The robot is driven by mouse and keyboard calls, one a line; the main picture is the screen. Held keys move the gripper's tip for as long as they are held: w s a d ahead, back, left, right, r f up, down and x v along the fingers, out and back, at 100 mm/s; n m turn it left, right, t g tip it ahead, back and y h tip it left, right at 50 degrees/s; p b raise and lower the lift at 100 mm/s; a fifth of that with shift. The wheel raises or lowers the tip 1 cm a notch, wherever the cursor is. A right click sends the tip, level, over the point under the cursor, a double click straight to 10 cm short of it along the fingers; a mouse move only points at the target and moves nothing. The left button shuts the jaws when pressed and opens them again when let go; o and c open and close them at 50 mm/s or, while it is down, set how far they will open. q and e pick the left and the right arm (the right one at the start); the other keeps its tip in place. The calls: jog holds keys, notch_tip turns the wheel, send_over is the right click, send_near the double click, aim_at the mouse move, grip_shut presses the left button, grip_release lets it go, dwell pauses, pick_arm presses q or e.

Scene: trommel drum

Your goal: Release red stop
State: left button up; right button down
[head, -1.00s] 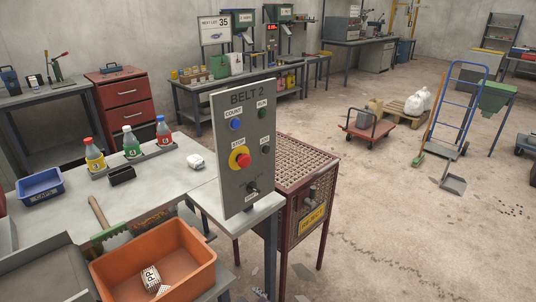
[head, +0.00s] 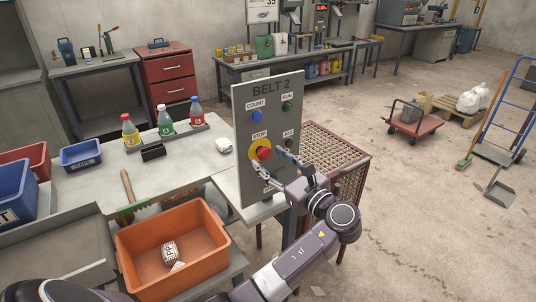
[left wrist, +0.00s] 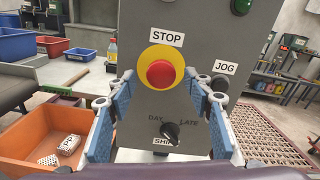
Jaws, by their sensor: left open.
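The red stop button (head: 264,153) sits on a yellow disc under the label STOP on the grey BELT 2 panel (head: 254,178). In the left wrist view the red stop button (left wrist: 160,73) is centred ahead, between and beyond the two fingertips. My left gripper (head: 282,155) is open in front of the panel at the button's height; its fingers also show in the left wrist view (left wrist: 160,95). Nothing is between the fingers. I cannot tell from these views whether a fingertip touches the button. My right gripper is not in view.
The panel also carries a blue COUNT button (head: 257,116), a green RUN button (head: 287,106) and a black SHIFT knob (left wrist: 170,130). An orange bin (head: 205,262) stands lower left. A red mesh-topped reject box (head: 340,150) stands behind the panel. Open floor lies to the right.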

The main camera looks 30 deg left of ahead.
pick_arm(q)
jog(key=shift+x, duration=1.1)
jog(key=shift+w, duration=0.1)
jog(key=shift+c, duration=0.2)
grip_shut()
